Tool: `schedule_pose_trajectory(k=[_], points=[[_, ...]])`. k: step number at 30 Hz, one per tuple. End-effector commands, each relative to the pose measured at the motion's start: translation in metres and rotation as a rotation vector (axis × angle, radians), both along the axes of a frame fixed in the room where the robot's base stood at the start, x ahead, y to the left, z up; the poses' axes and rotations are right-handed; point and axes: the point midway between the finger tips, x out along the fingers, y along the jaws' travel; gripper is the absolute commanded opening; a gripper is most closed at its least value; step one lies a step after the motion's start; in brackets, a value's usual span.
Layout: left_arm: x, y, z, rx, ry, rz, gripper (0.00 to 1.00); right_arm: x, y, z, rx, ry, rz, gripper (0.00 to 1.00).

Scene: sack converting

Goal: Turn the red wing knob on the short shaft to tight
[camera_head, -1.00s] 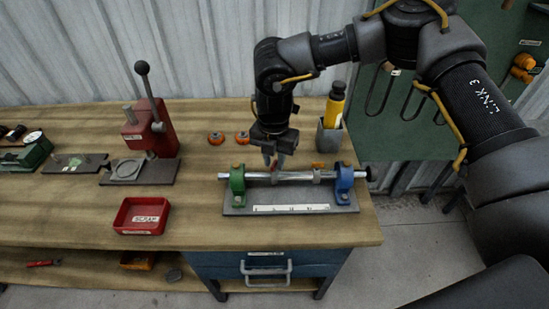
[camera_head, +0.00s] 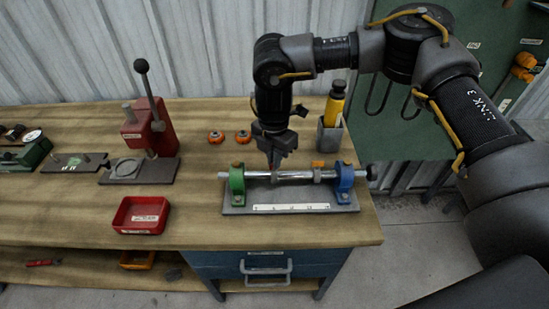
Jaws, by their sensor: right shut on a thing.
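The short shaft (camera_head: 296,175) is a bright metal rod. It lies level between a green bearing block (camera_head: 237,180) and a blue bearing block (camera_head: 344,178) on a grey base plate. My right gripper (camera_head: 274,165) points down at the shaft, just right of the green block. Its fingers are shut on the red wing knob, which they hide from this view. The knob's angle cannot be told. My left gripper is not in view.
A grey cup (camera_head: 329,138) with a yellow-and-black bottle stands behind the blue block. A red press (camera_head: 150,128) and a red scrap tray (camera_head: 141,215) are to the left. Bare bench lies between tray and fixture.

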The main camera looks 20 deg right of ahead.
Motion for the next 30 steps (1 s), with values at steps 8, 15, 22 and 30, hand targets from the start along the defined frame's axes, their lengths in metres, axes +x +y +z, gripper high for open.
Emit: schedule_pose_trajectory(k=[8, 15, 22, 30], points=[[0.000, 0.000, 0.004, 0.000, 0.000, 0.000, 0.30, 0.000, 0.000, 0.001, -0.001, 0.001, -0.263, 0.00], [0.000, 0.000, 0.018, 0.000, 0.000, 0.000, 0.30, 0.000, 0.000, 0.004, -0.003, 0.000, -0.485, 0.00], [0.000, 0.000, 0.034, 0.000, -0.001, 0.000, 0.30, 0.000, 0.000, 0.004, -0.004, 0.001, -0.662, 0.00], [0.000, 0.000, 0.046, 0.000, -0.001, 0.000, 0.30, 0.001, 0.000, 0.003, -0.005, 0.000, -0.796, 0.00]])
